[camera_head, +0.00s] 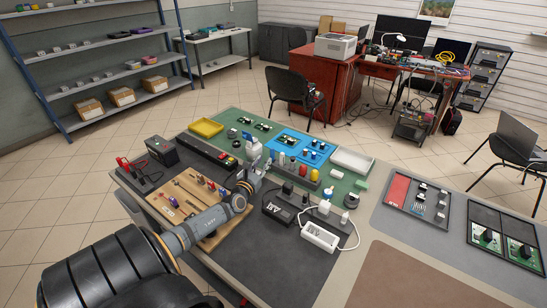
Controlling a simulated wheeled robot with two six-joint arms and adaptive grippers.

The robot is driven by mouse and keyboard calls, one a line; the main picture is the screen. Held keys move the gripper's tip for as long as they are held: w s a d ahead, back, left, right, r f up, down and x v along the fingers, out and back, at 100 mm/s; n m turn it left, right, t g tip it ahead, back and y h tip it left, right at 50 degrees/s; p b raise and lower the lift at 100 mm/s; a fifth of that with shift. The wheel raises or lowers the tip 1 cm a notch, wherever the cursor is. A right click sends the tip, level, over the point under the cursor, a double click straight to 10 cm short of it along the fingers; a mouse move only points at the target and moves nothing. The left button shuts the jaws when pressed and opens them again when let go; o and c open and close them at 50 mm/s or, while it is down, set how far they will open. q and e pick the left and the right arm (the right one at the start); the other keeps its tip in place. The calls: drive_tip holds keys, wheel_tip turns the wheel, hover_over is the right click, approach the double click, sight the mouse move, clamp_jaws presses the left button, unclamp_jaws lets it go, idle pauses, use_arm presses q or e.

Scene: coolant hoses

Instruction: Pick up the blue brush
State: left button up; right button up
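My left arm reaches in from the lower left, and my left gripper (256,166) is over the middle of the workbench, beside the right end of a wooden tool board. Its fingers are small and overlap a white bottle (254,148) behind them, so I cannot tell whether they are open or shut. I cannot pick out a blue brush with certainty. A small purple-blue item (173,201) lies on the wooden tool board (191,184) among several small tools. My forearm hides part of that board. My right gripper is not in view.
A blue mat (290,139) with circuit boards, a yellow tray (206,127) and a white tray (352,161) lie on the bench's back half. A brown mat (400,280) at the front right is clear.

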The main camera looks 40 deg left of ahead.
sight(271, 151)
use_arm(q)
drive_tip(key=x, duration=0.3)
drive_tip(key=b+x, duration=0.1)
drive_tip(key=shift+w+f, duration=0.2)
drive_tip(key=shift+f, duration=0.1)
drive_tip(key=shift+w+a, duration=0.1)
drive_tip(key=b+x, duration=0.3)
drive_tip(key=x, duration=0.2)
drive_tip(key=shift+f, duration=0.15)
drive_tip(key=shift+r, duration=0.25)
drive_tip(key=shift+c, duration=0.3)
clamp_jaws()
